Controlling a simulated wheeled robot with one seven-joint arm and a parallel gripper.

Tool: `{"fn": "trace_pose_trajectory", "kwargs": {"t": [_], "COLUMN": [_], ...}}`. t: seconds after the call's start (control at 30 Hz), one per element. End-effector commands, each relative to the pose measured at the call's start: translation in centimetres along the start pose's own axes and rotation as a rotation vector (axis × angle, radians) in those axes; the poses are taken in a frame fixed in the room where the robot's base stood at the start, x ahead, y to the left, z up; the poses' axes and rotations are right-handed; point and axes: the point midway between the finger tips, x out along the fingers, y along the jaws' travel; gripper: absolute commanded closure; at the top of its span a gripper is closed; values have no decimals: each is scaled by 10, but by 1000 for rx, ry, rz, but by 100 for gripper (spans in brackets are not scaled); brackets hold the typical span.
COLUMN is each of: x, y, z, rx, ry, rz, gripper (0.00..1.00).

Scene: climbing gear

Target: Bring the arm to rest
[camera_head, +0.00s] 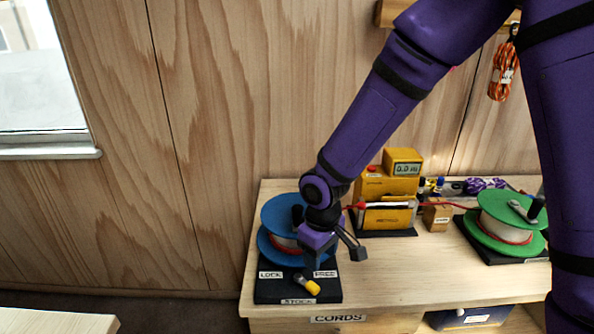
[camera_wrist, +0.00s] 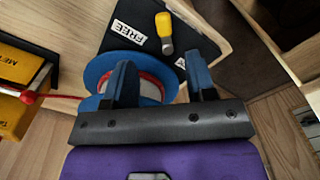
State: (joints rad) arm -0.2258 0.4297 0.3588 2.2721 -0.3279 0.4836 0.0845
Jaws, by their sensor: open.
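My arm reaches down over the bench in the head view, and my gripper (camera_head: 337,254) hangs above the stock base plate, beside the blue reel (camera_head: 277,222). In the wrist view my gripper (camera_wrist: 162,78) has its two fingers apart with nothing held between them. Beyond the fingertips lies the yellow-tipped lever (camera_wrist: 164,33) on the black base plate (camera_wrist: 110,32). In the head view the lever (camera_head: 307,284) sits between the LOCK and FREE labels, its yellow end towards the right. The arm hides part of the blue reel.
A yellow meter (camera_head: 386,198) stands behind, with a red cord running to the green reel (camera_head: 505,228) at right. A small cardboard box (camera_head: 437,218) sits between them. The bench front (camera_head: 400,288) is clear. An orange cord coil (camera_head: 503,72) hangs on the wall.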

Motion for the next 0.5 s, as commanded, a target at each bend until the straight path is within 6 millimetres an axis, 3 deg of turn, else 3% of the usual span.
{"fn": "trace_pose_trajectory", "kwargs": {"t": [0.23, 0.5], "x": [-54, -131], "y": [30, 62], "z": [22, 72], "rx": [93, 249], "ry": [41, 102], "rz": [68, 145], "gripper": [49, 49]}}
